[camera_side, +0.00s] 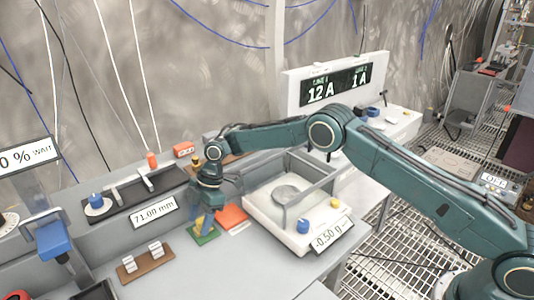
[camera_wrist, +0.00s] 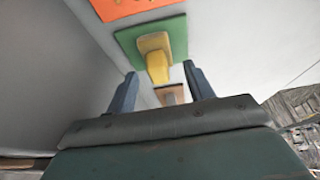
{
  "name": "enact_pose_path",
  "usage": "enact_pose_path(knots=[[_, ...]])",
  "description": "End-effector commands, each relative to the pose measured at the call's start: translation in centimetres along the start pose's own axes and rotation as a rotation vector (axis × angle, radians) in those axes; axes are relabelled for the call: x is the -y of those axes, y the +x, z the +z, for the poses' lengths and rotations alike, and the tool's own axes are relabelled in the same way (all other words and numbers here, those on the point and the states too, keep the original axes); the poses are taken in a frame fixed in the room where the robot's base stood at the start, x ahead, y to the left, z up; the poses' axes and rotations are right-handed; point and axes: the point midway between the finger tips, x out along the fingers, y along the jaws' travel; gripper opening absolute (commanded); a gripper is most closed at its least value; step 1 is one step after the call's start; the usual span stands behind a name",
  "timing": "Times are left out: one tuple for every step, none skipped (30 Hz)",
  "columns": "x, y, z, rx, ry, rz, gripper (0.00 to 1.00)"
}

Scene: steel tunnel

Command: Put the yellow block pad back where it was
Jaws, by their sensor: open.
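A green pad (camera_side: 201,235) lies on the grey bench, left of the scale. A yellow block (camera_wrist: 154,56) sits on the green pad in the wrist view, where the pad (camera_wrist: 176,30) shows around it. In the side view my gripper largely covers the block. My gripper (camera_side: 206,216) points down over the pad, its fingers apart. In the wrist view the fingertips (camera_wrist: 160,72) stand either side of the block's near end, with nothing clearly held. Whether they touch the block I cannot tell.
An orange card (camera_side: 231,216) lies beside the pad. A scale (camera_side: 262,215) with a clear shield and a -0.50 g display (camera_side: 333,236) stands to the right. A brown rack (camera_side: 145,265) with white pieces is front left. A 71.00 mm display (camera_side: 154,211) stands behind.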

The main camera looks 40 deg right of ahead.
Motion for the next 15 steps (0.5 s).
enact_pose_path(knots=[[-0.1, -0.6, 0.0, 0.0, 0.001, 0.002, 0.53], [-0.1, -1.0, 0.0, 0.0, 0.001, 0.002, 0.53], [-0.1, -1.5, 0.1, 0.001, 0.002, 0.002, 0.53], [-0.1, -1.9, 0.1, 0.0, 0.002, 0.002, 0.53], [-0.1, -2.4, 0.1, 0.0, 0.001, 0.003, 0.53], [-0.1, -2.9, 0.1, -0.001, 0.001, 0.002, 0.53], [-0.1, -3.4, 0.0, -0.001, 0.0, 0.002, 0.53], [-0.1, -3.9, 0.0, 0.0, 0.0, 0.002, 0.53], [-0.1, -4.6, 0.0, 0.0, 0.0, 0.002, 0.53], [-0.1, -5.1, 0.0, 0.0, 0.0, 0.002, 0.53], [0.0, -5.6, 0.0, -0.001, 0.001, 0.002, 0.53], [-0.1, -6.3, 0.1, -0.001, 0.001, 0.002, 0.53], [-0.1, -6.8, 0.1, 0.0, 0.001, 0.002, 0.53], [-0.1, -7.2, 0.1, -0.001, 0.0, 0.002, 0.53], [-0.1, -7.8, 0.0, -0.001, 0.001, 0.002, 0.53]])
